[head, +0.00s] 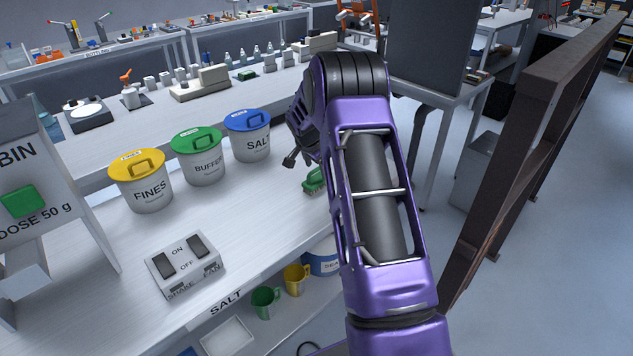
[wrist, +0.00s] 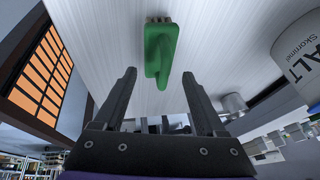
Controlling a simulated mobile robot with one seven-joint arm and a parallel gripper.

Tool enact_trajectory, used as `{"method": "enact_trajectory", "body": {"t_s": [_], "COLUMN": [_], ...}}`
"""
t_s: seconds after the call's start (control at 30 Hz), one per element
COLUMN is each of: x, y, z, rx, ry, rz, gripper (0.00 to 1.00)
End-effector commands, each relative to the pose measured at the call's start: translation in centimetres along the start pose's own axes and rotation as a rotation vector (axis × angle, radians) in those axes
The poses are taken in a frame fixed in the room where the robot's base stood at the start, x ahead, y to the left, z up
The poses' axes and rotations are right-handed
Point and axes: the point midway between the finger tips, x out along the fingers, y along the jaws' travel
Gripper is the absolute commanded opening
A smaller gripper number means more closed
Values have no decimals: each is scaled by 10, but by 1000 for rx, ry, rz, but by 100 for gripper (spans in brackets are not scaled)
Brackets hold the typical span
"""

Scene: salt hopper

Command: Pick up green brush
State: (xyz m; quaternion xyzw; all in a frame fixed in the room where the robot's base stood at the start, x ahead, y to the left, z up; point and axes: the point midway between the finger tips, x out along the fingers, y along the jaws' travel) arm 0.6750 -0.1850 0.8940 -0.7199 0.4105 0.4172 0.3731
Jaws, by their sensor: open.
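The green brush (head: 314,181) lies on the white table to the right of the blue-lidded SALT bucket, partly hidden behind my arm in the head view. In the wrist view the green brush (wrist: 160,50) shows whole, with its bristles at the top edge and its handle pointing down between my fingers. My gripper (wrist: 160,80) is open, its two dark fingers spread to either side of the handle's line. The brush looks to be beyond the fingertips, and nothing is between the fingers. In the head view my gripper (head: 292,160) shows only in part, just above and left of the brush.
The SALT bucket (head: 248,137), green-lidded BUFFER bucket (head: 197,157) and yellow-lidded FINES bucket (head: 141,182) stand in a row to the left. A switch box (head: 185,264) sits nearer. Mugs (head: 265,302) stand on the shelf below. A brown rail (head: 520,170) runs at right.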

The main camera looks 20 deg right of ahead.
Motion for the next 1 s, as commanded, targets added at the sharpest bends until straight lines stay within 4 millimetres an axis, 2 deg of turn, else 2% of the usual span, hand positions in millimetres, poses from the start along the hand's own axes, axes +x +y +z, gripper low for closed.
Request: {"method": "enact_trajectory", "body": {"t_s": [0.23,0.5,0.83,1.0], "x": [18,55,61,61], "y": [2,3,3,3], "z": [-1,-1,-2,-2], "rx": [-1,-1,-2,-2], "ry": [0,0,1,1], "rz": [1,0,-1,-1], "gripper": [73,73,73,42]}}
